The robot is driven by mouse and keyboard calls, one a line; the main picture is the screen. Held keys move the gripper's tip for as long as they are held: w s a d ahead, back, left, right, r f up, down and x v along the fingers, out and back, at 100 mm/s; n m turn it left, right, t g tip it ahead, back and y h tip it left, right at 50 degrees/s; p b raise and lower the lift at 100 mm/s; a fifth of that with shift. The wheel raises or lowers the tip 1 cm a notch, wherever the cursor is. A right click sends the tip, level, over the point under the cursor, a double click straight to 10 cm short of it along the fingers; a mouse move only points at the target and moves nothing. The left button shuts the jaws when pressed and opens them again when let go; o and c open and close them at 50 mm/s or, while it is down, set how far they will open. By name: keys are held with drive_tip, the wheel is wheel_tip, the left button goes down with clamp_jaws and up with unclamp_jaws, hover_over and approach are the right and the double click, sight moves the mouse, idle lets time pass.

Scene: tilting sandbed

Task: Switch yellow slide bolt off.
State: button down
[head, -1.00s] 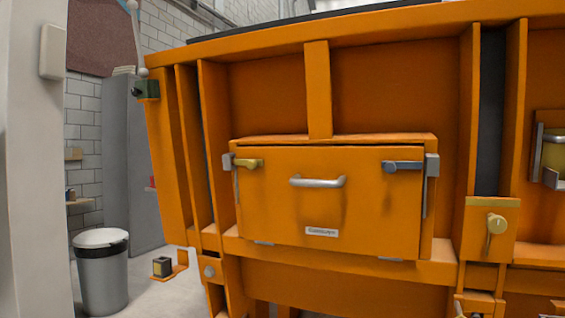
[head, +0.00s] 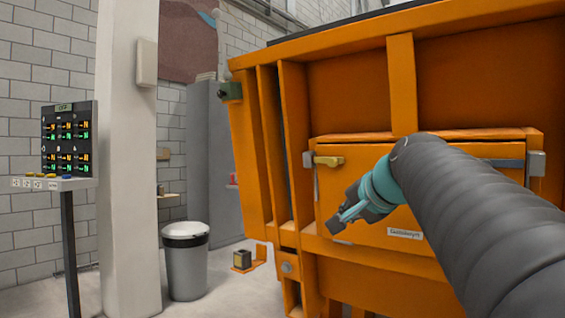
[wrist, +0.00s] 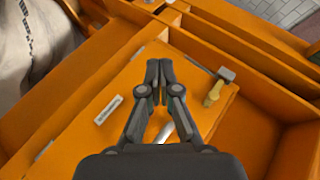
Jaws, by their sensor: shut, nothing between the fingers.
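The yellow slide bolt (head: 328,160) sits at the upper left corner of the orange hatch door (head: 345,190), next to a grey bracket (head: 308,160). In the wrist view the yellow bolt (wrist: 213,93) lies right of my gripper, with its grey bracket (wrist: 226,74) just above it. My gripper (head: 336,228) is in front of the hatch, below the bolt and apart from it. In the wrist view my gripper (wrist: 159,64) is shut and empty, its fingertips together over the door. The door handle (wrist: 168,132) is partly hidden behind the fingers.
A blue-grey bolt (head: 506,163) is at the door's upper right. Orange ribs (head: 296,140) stand out left of the hatch. A bin (head: 186,262), a white column (head: 128,180) and a panel stand (head: 68,140) are at left.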

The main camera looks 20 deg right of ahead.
drive_tip(key=w+d+r+m+t, duration=0.1)
drive_tip(key=d+r+m, duration=0.1)
drive_tip(key=d+r, duration=0.3)
drive_tip(key=w+d+r+m+t+h, duration=0.1)
drive_tip(key=w+d+r+m+t, duration=0.1)
drive_tip(key=d+r, duration=0.3)
wheel_tip(320, 180, up, 4)
drive_tip(key=shift+w+d+f+m+t, duration=0.15)
drive_tip(key=shift+w+d+m+t, duration=0.05)
drive_tip(key=shift+w+m+t, duration=0.1)
approach(338, 161)
drive_tip(key=w+d, duration=0.1)
drive_tip(key=w, duration=0.1)
drive_tip(key=w+d+p, duration=0.1)
drive_tip(key=shift+w+d, duration=0.35)
drive_tip(key=shift+d, duration=0.05)
drive_tip(key=shift+w+a+f, duration=0.35)
drive_tip(key=shift+w+a, duration=0.3)
drive_tip(key=shift+a, duration=0.25)
drive_tip(key=shift+w+a+f, duration=0.25)
drive_tip(key=shift+w+a, duration=0.15)
drive_tip(key=shift+w, duration=0.15)
drive_tip(key=shift+w, duration=0.1)
